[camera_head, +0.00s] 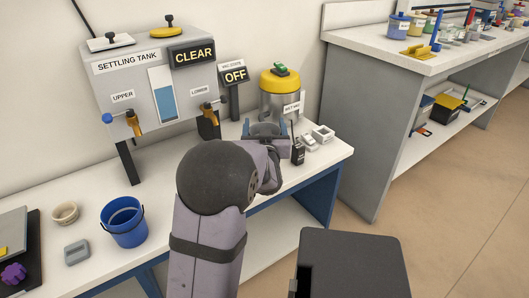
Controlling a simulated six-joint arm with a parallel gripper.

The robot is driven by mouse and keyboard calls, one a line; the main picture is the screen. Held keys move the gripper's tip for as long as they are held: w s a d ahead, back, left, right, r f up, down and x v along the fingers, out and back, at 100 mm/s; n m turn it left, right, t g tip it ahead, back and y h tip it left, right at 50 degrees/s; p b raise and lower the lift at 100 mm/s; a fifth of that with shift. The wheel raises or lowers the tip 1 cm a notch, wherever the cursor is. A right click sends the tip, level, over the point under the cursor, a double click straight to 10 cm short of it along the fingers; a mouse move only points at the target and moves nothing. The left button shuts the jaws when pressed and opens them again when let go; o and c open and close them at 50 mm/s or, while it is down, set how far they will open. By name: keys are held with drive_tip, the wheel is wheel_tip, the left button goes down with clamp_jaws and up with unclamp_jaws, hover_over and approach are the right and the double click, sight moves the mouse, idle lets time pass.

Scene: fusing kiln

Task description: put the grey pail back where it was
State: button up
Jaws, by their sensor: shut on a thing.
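The grey pail (266,129) shows only as a dark grey rounded top between my fingers; my arm hides the rest. My gripper (266,127) is shut on it at the right part of the bench, in front of the yellow-lidded canister (280,92). I cannot tell whether the pail touches the bench. The settling tank (140,85) stands to the left, with an upper tap (133,122) and a lower tap (212,112). Its sign reads CLEAR, and a smaller sign beside it reads OFF.
A blue pail (123,222) stands on the bench (170,185) at front left, near a beige bowl (65,212) and a grey block (77,252). A small black device (298,153) and white pieces (322,133) lie right of my gripper. Bare bench lies below the tank.

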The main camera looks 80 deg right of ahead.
drive_tip(key=shift+f+b, duration=0.85)
drive_tip(key=shift+f, duration=2.3)
drive_tip(key=shift+f, duration=0.2)
drive_tip(key=o, duration=2)
drive_tip(key=shift+r, duration=0.15)
drive_tip(key=p+v, duration=0.1)
drive_tip(key=v, duration=1.1)
drive_tip(key=shift+a, duration=0.1)
